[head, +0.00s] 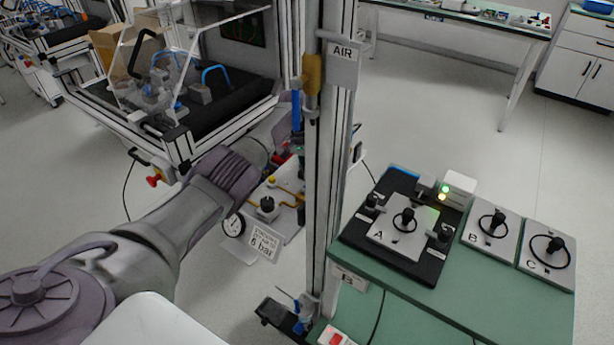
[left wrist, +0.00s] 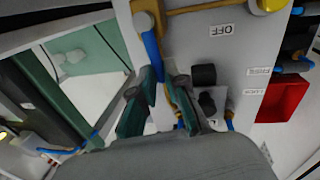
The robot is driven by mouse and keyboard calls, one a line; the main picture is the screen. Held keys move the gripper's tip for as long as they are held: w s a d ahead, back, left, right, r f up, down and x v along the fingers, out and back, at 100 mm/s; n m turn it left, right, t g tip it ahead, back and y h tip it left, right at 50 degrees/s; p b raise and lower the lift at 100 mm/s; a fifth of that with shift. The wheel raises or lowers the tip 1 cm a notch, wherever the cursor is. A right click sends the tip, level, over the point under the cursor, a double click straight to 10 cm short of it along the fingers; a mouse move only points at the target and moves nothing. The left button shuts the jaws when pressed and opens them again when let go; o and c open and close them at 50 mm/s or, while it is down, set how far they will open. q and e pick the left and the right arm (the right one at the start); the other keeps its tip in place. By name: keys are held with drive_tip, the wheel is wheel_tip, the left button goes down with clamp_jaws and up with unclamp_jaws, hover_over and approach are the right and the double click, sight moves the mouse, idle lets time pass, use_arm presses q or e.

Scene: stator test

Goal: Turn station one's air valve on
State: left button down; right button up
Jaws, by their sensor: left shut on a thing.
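The air valve has a brass body (head: 313,75) on the upright post under a sign reading AIR (head: 343,52). Its blue lever (head: 296,110) hangs down from there. In the left wrist view the blue lever (left wrist: 152,48) runs from the brass pivot into the fingers, and a label reading OFF (left wrist: 222,30) is off to one side. My left gripper (left wrist: 163,75) is shut on the lever; in the head view its fingertips are mostly hidden beside the post. My right gripper is not in view.
A panel with a pressure gauge (head: 233,225) and a 6 bar card (head: 264,243) is below my left arm. The post (head: 325,170) stands close to the gripper. A green bench (head: 480,300) with plates marked A, B and C is at the right.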

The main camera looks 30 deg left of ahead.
use_arm(q)
drive_tip(key=shift+d+m, duration=0.25)
drive_tip(key=shift+m, duration=0.25)
drive_tip(key=shift+b, duration=0.3)
drive_tip(key=c, duration=1.2)
unclamp_jaws()
wheel_tip(320, 180, up, 12)
drive_tip(key=a, duration=0.2)
drive_tip(key=shift+w, duration=0.15)
